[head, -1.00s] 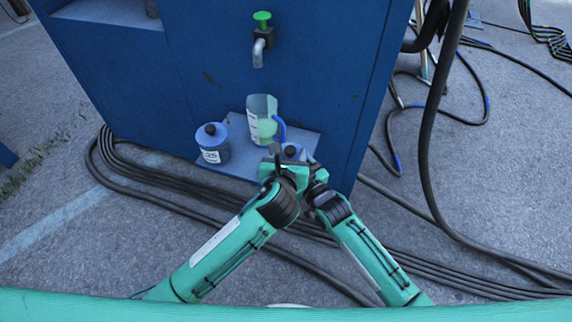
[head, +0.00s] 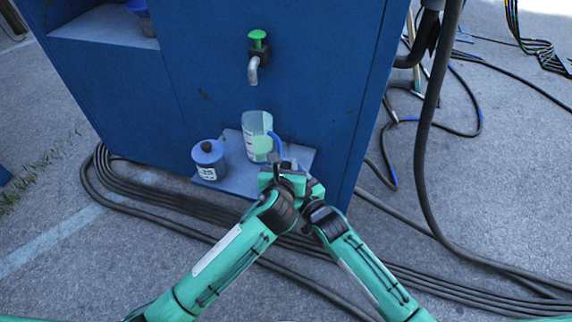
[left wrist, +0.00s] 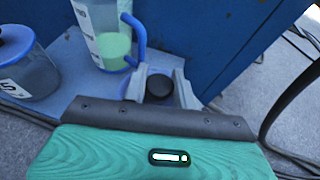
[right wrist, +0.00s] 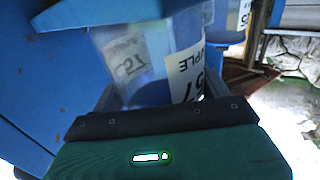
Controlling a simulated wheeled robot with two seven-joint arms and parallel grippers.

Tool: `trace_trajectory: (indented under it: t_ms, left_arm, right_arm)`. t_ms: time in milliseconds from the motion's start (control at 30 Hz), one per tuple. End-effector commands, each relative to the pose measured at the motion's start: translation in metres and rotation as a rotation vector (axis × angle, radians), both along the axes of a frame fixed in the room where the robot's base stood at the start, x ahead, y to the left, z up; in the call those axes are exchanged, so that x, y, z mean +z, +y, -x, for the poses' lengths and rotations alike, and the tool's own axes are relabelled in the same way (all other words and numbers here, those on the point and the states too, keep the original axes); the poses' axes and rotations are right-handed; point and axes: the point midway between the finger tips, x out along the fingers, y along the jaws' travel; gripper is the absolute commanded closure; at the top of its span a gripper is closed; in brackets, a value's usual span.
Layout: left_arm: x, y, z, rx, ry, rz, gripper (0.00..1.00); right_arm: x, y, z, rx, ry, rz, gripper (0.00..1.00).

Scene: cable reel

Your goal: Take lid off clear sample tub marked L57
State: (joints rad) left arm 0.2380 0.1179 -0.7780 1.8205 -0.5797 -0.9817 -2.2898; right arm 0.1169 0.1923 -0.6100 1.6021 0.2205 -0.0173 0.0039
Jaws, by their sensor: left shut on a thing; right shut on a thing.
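The clear sample tub (right wrist: 150,92) shows close up in the right wrist view, with a white label (right wrist: 186,75) on which part of "SAMPLE" and "57" can be read. My right gripper (right wrist: 158,100) is shut on this tub, one finger at each side. In the left wrist view, my left gripper (left wrist: 160,84) is shut on the black knob (left wrist: 159,86) of the lid. In the head view, my left gripper (head: 274,172) and right gripper (head: 303,187) meet at the shelf's right end and mostly hide the tub. I cannot tell whether lid and tub are apart.
A lidded tub (head: 208,160) marked 25 stands on the blue shelf (head: 236,184) at left. A jug (head: 257,136) with a blue handle and green liquid stands close behind my grippers. A tap (head: 254,68) is above. Black hoses lie on the ground around.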

Motion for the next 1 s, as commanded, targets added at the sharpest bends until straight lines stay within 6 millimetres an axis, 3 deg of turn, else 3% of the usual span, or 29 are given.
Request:
trace_trajectory:
  t_ms: [367,1000]
  left_arm:
    - [0.001,0.0,0.0,0.0,-0.001,0.0,1.0]
    - [0.021,0.0,0.0,0.0,0.0,0.0,1.0]
  right_arm:
    - [0.0,0.0,0.0,0.0,0.0,0.0,0.64]
    - [0.0,0.0,0.0,0.0,0.0,0.0,0.64]
